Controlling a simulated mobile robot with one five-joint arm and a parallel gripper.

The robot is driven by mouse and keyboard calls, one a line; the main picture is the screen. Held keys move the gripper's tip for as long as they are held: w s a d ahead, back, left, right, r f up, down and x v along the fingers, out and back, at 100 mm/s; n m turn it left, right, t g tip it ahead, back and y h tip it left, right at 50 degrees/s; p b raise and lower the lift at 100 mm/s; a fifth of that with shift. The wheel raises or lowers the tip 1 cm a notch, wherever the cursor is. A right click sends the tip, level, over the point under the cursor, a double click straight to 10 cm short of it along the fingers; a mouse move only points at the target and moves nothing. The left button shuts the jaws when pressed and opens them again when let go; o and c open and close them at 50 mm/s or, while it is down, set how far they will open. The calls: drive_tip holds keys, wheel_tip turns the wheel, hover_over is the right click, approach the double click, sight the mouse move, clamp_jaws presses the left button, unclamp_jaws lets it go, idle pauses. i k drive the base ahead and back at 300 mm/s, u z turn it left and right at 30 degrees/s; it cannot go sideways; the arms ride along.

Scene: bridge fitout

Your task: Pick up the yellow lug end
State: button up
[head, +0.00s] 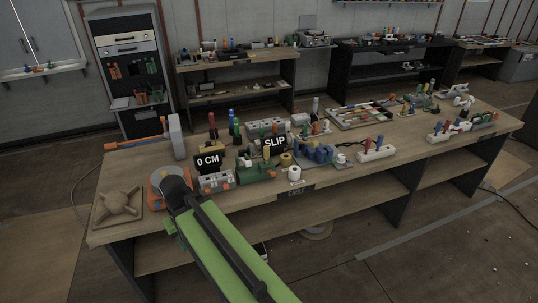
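Several small yellow items stand on the long wooden workbench (330,183), and I cannot tell which is the lug end. One is an upright yellow piece (267,158) by the green tool, and another is a yellow-tan roll (286,159) right of it. My green and black arm reaches in from the bottom over the bench's left front edge. My gripper (172,188) is at its far end, by an orange and grey disc. Its fingers are too small and dark to read, and the yellow pieces are apart from it, to the right.
A tan cross-shaped block (119,203) and a grey-headed mallet (177,137) are at the left. Black "0 CM" (208,161) and "SLIP" (273,142) signs, a green tool (255,174) and a white roll (295,174) crowd the middle. Bare wood runs along the right front edge.

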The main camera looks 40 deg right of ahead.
sight(267, 149)
drive_tip(key=u, duration=0.05)
drive_tip(key=i, duration=1)
drive_tip(key=z, duration=0.05)
